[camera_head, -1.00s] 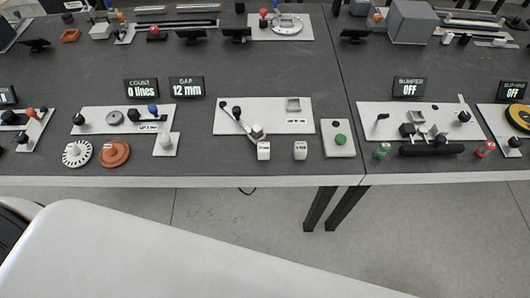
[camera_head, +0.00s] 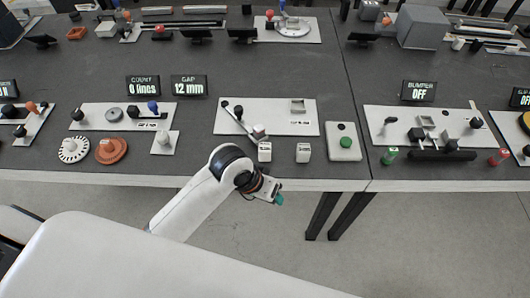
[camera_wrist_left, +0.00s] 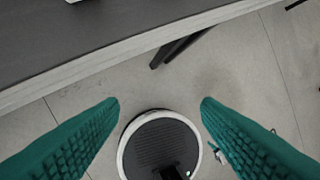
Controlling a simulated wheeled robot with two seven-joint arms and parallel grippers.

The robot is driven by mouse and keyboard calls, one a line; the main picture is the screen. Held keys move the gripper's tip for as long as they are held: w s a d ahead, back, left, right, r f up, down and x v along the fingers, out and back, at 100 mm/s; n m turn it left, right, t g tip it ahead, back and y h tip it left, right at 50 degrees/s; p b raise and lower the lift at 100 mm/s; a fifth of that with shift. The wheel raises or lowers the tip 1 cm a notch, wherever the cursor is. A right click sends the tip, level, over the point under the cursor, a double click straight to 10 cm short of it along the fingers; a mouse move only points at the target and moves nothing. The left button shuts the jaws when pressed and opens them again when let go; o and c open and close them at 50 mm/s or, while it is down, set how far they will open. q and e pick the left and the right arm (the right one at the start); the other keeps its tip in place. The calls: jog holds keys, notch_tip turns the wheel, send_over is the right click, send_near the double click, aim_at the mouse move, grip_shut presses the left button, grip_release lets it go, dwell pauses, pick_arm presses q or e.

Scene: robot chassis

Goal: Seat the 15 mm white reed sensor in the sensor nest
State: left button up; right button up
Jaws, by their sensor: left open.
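Two small white blocks with dark marks on top, a left block (camera_head: 264,152) and a right block (camera_head: 303,152), stand at the table's front edge in the head view. Their marks are too small to read, so I cannot tell which is the 15 mm reed sensor. Behind them a white plate (camera_head: 275,122) carries a dark-knobbed lever and a small square frame (camera_head: 297,105), which looks like the nest. My left gripper (camera_head: 279,199) is in front of the table edge, below the blocks. In the wrist view its green fingers (camera_wrist_left: 160,102) are apart with nothing between them. My right gripper is not in view.
A small plate with a green button (camera_head: 345,141) stands right of the blocks. A white disc (camera_head: 73,149) and an orange disc (camera_head: 111,150) lie to the left. A bumper fixture (camera_head: 432,130) stands on the right table.

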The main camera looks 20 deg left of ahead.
pick_arm(q)
jog(key=w+d+r, duration=0.1)
jog(key=w+r, duration=0.1)
jog(key=w, duration=0.2)
notch_tip(320, 180, up, 8)
jog(key=n+g+y, duration=0.3)
jog(key=n, duration=0.2)
send_over(265, 147)
jog(key=f, duration=0.5)
jog(key=shift+s+a+f, duration=0.1)
jog(key=shift+a+f, duration=0.2)
jog(key=shift+f, duration=0.05)
jog(key=shift+d+f+p, duration=0.15)
jog(key=shift+f+p, duration=0.1)
jog(key=shift+f, duration=1.3)
jog(key=shift+d+f+p, duration=0.15)
jog(key=shift+f+p, duration=0.05)
jog(key=shift+f, duration=1.3)
jog(key=shift+c, duration=0.6)
jog(key=c, duration=0.9)
jog(key=shift+c, duration=0.2)
jog(key=shift+r, duration=0.1)
